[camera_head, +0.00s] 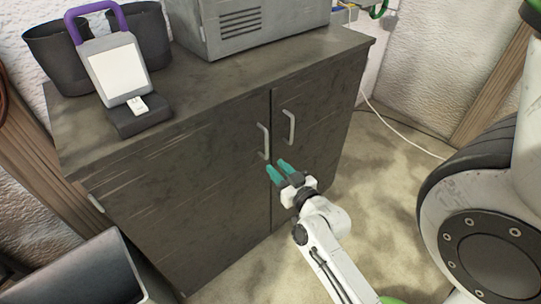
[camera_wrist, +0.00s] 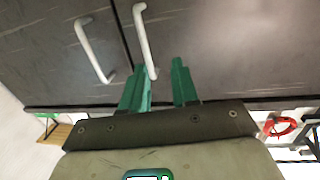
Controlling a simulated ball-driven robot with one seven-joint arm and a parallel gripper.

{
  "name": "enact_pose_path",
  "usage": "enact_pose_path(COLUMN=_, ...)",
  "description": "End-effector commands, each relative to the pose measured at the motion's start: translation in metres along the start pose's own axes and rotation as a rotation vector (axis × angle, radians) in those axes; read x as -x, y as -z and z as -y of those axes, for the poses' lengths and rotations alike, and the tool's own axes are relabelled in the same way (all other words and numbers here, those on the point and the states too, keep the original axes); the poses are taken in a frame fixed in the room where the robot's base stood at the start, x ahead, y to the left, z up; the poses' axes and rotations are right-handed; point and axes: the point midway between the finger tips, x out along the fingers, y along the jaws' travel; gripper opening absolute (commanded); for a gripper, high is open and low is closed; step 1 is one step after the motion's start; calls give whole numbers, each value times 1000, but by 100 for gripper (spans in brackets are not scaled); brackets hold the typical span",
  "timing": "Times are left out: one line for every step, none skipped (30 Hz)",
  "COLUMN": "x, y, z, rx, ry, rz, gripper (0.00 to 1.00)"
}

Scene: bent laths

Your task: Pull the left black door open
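The left black door (camera_head: 190,185) of the dark cabinet looks shut. Its pale bar handle (camera_head: 263,141) stands near the seam with the right door (camera_head: 317,128), which has its own handle (camera_head: 289,126). My gripper (camera_head: 277,170) has its teal fingers apart, just below the left handle in the head view. In the wrist view, the handle nearer the fingers (camera_wrist: 145,40) appears to be the left door's. Its end shows between the open fingers (camera_wrist: 160,85), closer to the left-hand one. Contact cannot be told. The other handle (camera_wrist: 94,50) lies farther left.
On the cabinet top (camera_head: 180,88) stand dark bins (camera_head: 55,55), a purple-handled device (camera_head: 112,70) and a grey box (camera_head: 255,25). A dark open bin (camera_head: 85,275) stands at the lower left. A pale cable (camera_head: 400,130) runs over the floor at right.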

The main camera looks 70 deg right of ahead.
Motion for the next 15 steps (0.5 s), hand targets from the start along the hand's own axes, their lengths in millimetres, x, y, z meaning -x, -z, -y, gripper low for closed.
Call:
enact_pose_path(x=1, y=-2, z=-9, rx=0, ry=-29, rz=-25, gripper=29)
enact_pose_path(x=2, y=-1, z=-12, rx=0, ry=-41, rz=-37, gripper=29)
enact_pose_path(x=2, y=0, z=-16, rx=0, ry=-53, rz=-48, gripper=29)
enact_pose_path(x=1, y=1, z=-17, rx=-1, ry=-59, rz=-54, gripper=29)
enact_pose_path(x=0, y=2, z=-18, rx=-1, ry=-62, rz=-57, gripper=29)
enact_pose_path(x=-2, y=3, z=-19, rx=-1, ry=-63, rz=-60, gripper=29)
enact_pose_path(x=-4, y=3, z=-19, rx=-1, ry=-64, rz=-60, gripper=29)
enact_pose_path(x=-7, y=4, z=-19, rx=-1, ry=-63, rz=-60, gripper=29)
enact_pose_path(x=-12, y=4, z=-19, rx=-1, ry=-63, rz=-60, gripper=29)
enact_pose_path(x=-17, y=5, z=-19, rx=-1, ry=-62, rz=-61, gripper=29)
enact_pose_path(x=-21, y=6, z=-20, rx=0, ry=-62, rz=-60, gripper=29)
enact_pose_path(x=-28, y=6, z=-20, rx=0, ry=-62, rz=-60, gripper=29)
enact_pose_path(x=-33, y=7, z=-20, rx=0, ry=-62, rz=-60, gripper=29)
enact_pose_path(x=-39, y=7, z=-21, rx=-1, ry=-62, rz=-60, gripper=29)
enact_pose_path(x=-46, y=7, z=-21, rx=-2, ry=-61, rz=-60, gripper=29)
